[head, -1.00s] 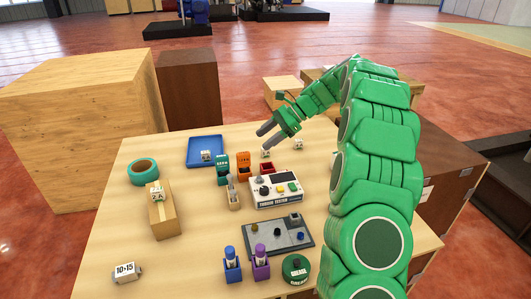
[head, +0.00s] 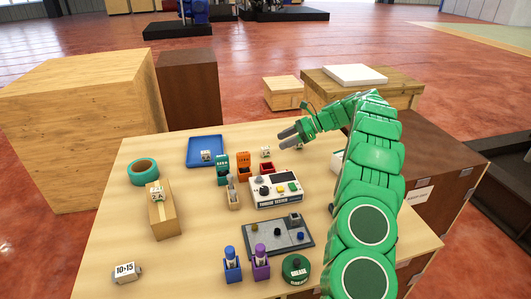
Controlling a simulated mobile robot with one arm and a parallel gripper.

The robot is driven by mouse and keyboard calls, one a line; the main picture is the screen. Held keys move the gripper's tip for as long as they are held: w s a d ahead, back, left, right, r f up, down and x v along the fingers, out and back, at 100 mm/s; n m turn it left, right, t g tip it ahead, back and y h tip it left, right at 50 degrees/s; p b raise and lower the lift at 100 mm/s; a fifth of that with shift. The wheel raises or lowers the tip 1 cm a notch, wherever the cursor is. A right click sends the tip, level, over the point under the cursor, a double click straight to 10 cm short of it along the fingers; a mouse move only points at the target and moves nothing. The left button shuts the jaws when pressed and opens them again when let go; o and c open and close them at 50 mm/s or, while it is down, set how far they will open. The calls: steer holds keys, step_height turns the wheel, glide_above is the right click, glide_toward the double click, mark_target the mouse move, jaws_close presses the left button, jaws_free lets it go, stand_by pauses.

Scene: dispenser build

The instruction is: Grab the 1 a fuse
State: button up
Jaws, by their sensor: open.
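No label that I can read marks the 1 A fuse, so I cannot tell which thing it is. A teal dispenser (head: 222,172) and an orange dispenser (head: 243,167) stand side by side near the table's middle, their lettering too small to read. A small white cube (head: 265,152) sits to their right. Another white piece (head: 299,146) is partly hidden by my gripper. My gripper (head: 286,142) is open and empty, pointing left above the table's back right part, with the cube just below and left of its fingertips.
A blue tray (head: 203,140) with a marked cube lies at the back left. A tester box (head: 276,201), a grey board (head: 268,247), blue and purple holders, a round green tin (head: 297,268), teal tape (head: 143,172) and a wooden block (head: 165,222) occupy the table (head: 185,265). The front left is mostly clear.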

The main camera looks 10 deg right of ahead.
mark_target(266, 147)
steer(key=shift+r+x, duration=0.15)
steer(key=shift+x, duration=1.5)
steer(key=shift+r+x, duration=0.15)
steer(key=shift+x, duration=1.5)
steer(key=shift+a, duration=0.2)
jaws_close()
